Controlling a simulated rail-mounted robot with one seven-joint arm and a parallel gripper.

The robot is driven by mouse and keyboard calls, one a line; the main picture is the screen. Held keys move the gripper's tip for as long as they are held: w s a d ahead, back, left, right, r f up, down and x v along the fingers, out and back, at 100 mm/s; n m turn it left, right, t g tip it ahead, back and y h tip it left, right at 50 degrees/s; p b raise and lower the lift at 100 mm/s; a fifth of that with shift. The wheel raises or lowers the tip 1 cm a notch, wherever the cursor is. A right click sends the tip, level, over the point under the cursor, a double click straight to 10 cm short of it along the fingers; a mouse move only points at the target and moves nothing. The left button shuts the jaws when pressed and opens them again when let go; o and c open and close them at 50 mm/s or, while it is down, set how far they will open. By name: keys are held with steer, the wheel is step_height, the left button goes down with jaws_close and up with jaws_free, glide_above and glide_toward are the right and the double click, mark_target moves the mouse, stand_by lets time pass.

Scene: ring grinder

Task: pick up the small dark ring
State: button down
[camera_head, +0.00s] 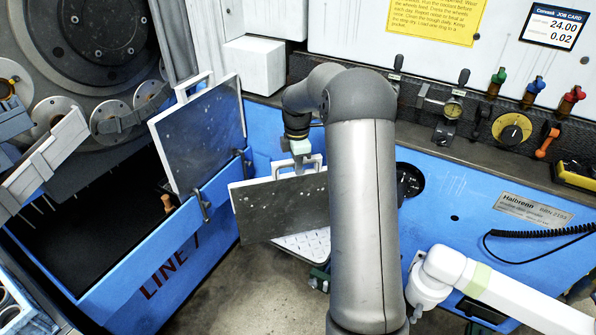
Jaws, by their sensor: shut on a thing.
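My gripper (300,150) points down at the handle of a tilted grey metal panel (280,208) with small holes along its edge. The fingertips meet this handle, and the gripper is shut on it. The panel hangs above a pale perforated tray (305,246). My forearm covers the panel's right end. I cannot make out the small dark ring. A round black recess (408,183) in the blue deck, right of my forearm, holds small dark things too small to tell apart.
A white jointed arm (490,292) reaches in at lower right. Knobs and valves line the back rail (480,130). A black coiled cable (540,235) lies on the deck.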

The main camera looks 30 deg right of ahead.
steer(key=shift+w+d+f, duration=0.1)
steer(key=shift+w+f, duration=0.05)
steer(key=shift+f, duration=0.55)
steer(key=shift+w+d+f, duration=0.15)
steer(key=shift+w+f, duration=0.05)
steer(key=shift+f, duration=0.45)
steer(key=shift+w+d+f, duration=0.1)
steer(key=shift+w+f, duration=0.05)
steer(key=shift+f, duration=0.65)
steer(key=c, duration=1.8)
jaws_free()
steer(key=shift+f, duration=0.2)
steer(key=o, duration=0.4)
steer(key=shift+r, duration=0.1)
